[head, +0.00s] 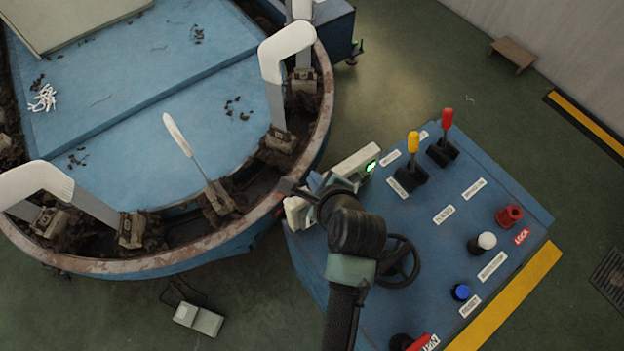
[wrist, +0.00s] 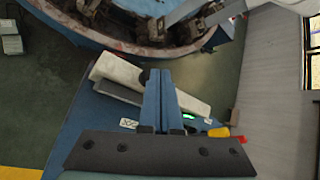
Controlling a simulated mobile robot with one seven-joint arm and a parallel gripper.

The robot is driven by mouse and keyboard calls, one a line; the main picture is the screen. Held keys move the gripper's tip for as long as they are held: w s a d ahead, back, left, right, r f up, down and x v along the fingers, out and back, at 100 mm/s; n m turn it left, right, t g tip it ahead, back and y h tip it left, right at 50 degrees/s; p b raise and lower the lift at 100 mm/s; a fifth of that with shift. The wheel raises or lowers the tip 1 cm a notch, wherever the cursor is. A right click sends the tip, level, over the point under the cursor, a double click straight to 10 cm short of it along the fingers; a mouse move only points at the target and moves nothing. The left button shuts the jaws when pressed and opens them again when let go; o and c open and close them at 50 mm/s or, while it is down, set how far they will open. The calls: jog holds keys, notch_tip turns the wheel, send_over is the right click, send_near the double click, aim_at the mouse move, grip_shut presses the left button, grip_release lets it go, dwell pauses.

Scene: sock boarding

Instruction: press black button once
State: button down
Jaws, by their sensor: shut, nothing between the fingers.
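The blue control panel (head: 425,250) slopes under my arm. My gripper (head: 288,187) is shut and empty, over the panel's left end by the pale display box (head: 362,161). In the wrist view its blue fingers (wrist: 153,76) are together in front of that pale box (wrist: 118,72). My arm hides part of the panel.
The panel carries a yellow lever (head: 412,143), red lever (head: 446,119), red knob (head: 509,216), white knob (head: 486,241), blue button (head: 460,292) and black handwheel (head: 400,262). The round blue machine (head: 150,110) with white sock forms stands close left.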

jog(key=shift+s+f, duration=0.1)
jog(key=shift+f, duration=0.65)
dwell(0.6)
jog(key=shift+r, duration=0.1)
jog(key=shift+r+p, duration=1)
jog(key=shift+p, duration=0.1)
jog(key=shift+r, duration=0.1)
notch_tip(320, 180, up, 5)
jog(key=p, duration=0.5)
jog(key=shift+p, duration=0.35)
